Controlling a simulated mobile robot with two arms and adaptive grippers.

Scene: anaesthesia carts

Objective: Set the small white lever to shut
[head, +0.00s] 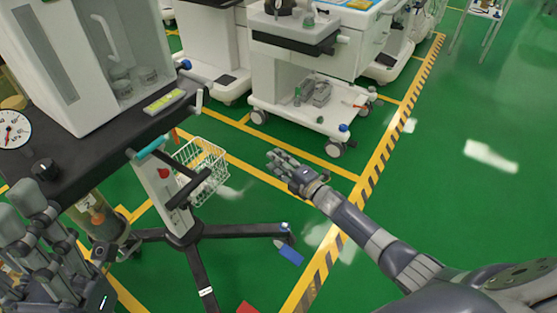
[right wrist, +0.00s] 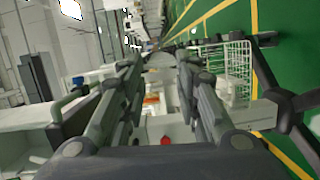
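A small white lever (head: 199,101) stands out from the right end of the black shelf (head: 115,137) in the head view. It looks roughly upright; its exact setting is too small to tell. My right gripper (head: 284,166) is open and empty, out over the green floor to the right of the lever and apart from it. In the right wrist view its fingers (right wrist: 158,90) stand apart with nothing between them. I cannot make out the lever there. My left gripper (head: 35,235) is at the lower left, beside the shelf's front; its opening is unclear.
A pressure gauge (head: 12,129) and black knob (head: 44,169) sit at the shelf's left. Below the shelf's right end are a teal handle (head: 152,147), a wire basket (head: 204,170) and a black-legged stand (head: 240,231). A white cart (head: 300,118) stands behind. Floor at right is clear.

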